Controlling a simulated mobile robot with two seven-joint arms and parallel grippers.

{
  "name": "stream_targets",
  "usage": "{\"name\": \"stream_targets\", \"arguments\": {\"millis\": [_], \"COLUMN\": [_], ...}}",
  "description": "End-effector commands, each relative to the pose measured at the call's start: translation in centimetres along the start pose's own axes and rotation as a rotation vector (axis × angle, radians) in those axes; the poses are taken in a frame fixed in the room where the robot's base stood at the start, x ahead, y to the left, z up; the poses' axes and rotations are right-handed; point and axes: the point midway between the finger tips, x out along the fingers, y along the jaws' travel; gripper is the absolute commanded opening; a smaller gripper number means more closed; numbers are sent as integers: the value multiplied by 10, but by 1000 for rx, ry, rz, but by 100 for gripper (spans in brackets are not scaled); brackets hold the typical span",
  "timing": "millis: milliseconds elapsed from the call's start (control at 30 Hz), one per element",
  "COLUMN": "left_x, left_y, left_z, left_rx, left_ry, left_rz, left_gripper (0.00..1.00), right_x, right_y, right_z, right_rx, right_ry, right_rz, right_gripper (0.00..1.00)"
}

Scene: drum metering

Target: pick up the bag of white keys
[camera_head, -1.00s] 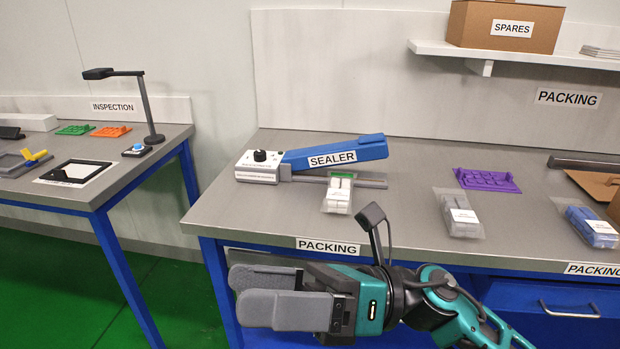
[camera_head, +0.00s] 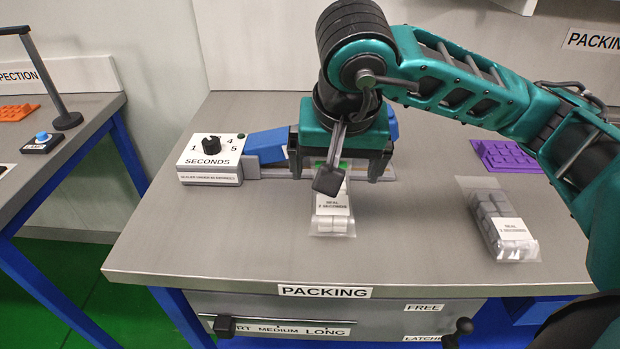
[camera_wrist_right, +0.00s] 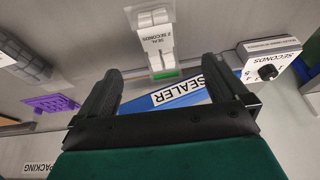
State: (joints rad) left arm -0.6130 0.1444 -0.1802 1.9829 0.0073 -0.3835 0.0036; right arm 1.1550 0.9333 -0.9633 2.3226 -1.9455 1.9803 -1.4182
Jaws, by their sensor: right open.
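The bag of white keys (camera_head: 331,224) is a clear bag with a white "SEAL 2 SECONDS" label and a green strip at its far end. My left gripper is not in view.
A bag of grey keys (camera_head: 500,222) lies right of the white one, with a purple key piece (camera_head: 508,157) behind it. The sealer's dial box (camera_head: 211,160) is left of my gripper. The bench top (camera_head: 220,240) in front is clear.

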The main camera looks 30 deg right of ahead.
Motion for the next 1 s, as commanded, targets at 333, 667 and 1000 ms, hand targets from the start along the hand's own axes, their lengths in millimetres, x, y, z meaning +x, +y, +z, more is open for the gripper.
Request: {"name": "stream_targets", "arguments": {"millis": [333,667,1000], "left_x": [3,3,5], "left_y": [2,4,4], "left_z": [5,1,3], "left_rx": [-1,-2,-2], "left_ry": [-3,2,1], "left_rz": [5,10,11], "left_gripper": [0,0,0], "right_x": [38,75,120], "right_y": [9,9,7], "right_z": [-10,-13,-17], "right_rx": [-5,-5,-5], "right_ry": [42,44,42], "right_rz": [34,29,28], "right_gripper": [100,100,100]}}
